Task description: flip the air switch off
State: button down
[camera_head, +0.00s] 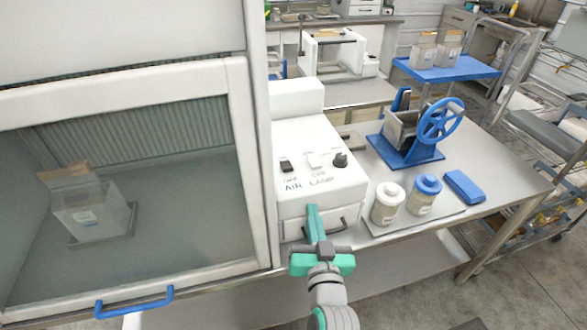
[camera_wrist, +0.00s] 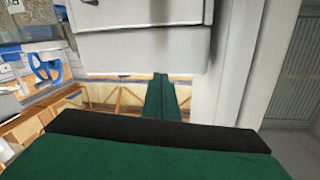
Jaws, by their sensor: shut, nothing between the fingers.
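The air switch (camera_head: 287,166) is a small dark rocker on the sloped panel of the white control box (camera_head: 300,194), above the printed word AIR. In the wrist view the closed fingers (camera_wrist: 160,78) point at the box's lower front. The switches do not show in that view.
A glass-fronted cabinet (camera_head: 241,160) with a blue handle (camera_head: 135,302) stands left of the box. To the right are two jars (camera_head: 387,205) (camera_head: 425,194), a blue block (camera_head: 464,187) and a blue-wheeled machine (camera_head: 438,121).

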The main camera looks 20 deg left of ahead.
jog(key=w+a+r+n+g+y, duration=0.1)
jog(key=w+a+r+n+y, duration=0.1)
jog(key=r, duration=0.7)
jog(key=shift+a+n+g+y, duration=0.4)
jog(key=shift+a+n+y, duration=0.15)
jog(key=shift+n, duration=0.55)
jog(key=shift+w, duration=0.15)
send_over(286, 165)
jog(key=d+v, duration=0.1)
jog(key=v, duration=0.2)
jog(key=shift+w+a+f, duration=0.15)
jog(key=shift+f, duration=0.15)
jog(key=shift+s+d+f, duration=0.1)
jog(key=shift+s+f, duration=0.05)
jog(key=shift+f, duration=0.3)
jog(key=shift+s+d+f, duration=0.1)
jog(key=shift+f, duration=0.3)
jog(key=shift+s+d+f, duration=0.1)
jog(key=shift+s+f, duration=0.05)
jog(key=shift+f, duration=0.35)
jog(key=shift+s+d+f, duration=0.1)
jog(key=shift+s+f, duration=0.05)
jog(key=shift+f, duration=0.35)
